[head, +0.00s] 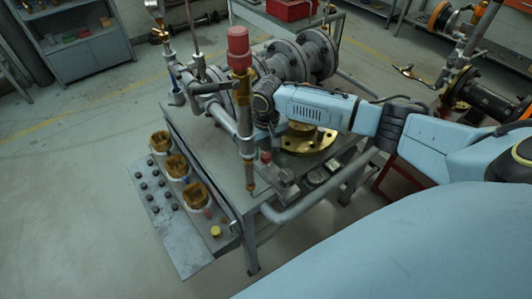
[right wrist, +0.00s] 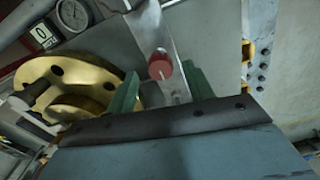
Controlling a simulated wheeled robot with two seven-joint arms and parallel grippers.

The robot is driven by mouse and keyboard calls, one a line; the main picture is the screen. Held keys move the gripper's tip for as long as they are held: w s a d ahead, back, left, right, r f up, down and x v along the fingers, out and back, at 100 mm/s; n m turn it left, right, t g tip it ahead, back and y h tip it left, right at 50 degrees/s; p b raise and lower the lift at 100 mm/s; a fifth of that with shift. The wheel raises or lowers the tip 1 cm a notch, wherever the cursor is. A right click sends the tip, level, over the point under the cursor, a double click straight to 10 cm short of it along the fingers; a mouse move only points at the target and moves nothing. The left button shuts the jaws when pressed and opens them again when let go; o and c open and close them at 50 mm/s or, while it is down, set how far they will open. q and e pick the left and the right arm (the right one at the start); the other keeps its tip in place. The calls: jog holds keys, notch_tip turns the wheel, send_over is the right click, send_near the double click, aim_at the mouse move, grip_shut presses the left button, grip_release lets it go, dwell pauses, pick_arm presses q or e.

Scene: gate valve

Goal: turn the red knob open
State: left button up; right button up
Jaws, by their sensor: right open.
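The small red knob (head: 265,156) sits low on the valve table, beside the brass flange, in the head view. In the right wrist view the red knob (right wrist: 160,68) shows between and beyond my two green fingertips, in front of a grey metal strip. My right gripper (right wrist: 162,86) is open and empty, with a finger on either side of the knob in the picture; I cannot tell whether either touches it. In the head view my right gripper (head: 263,102) is above the knob, its fingers mostly hidden. My left gripper is not in view.
A vertical pipe with a large red cap (head: 238,48) stands close to the gripper. The brass flange (head: 308,140) lies under my right arm and also shows in the wrist view (right wrist: 85,75). A gauge (right wrist: 72,14) is nearby. A sloping panel (head: 165,205) carries several buttons.

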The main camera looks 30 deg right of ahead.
notch_tip(320, 180, down, 2)
jog(key=c, duration=1)
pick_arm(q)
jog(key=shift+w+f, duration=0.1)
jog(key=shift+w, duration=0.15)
pick_arm(e)
jog(key=shift+o, duration=0.2)
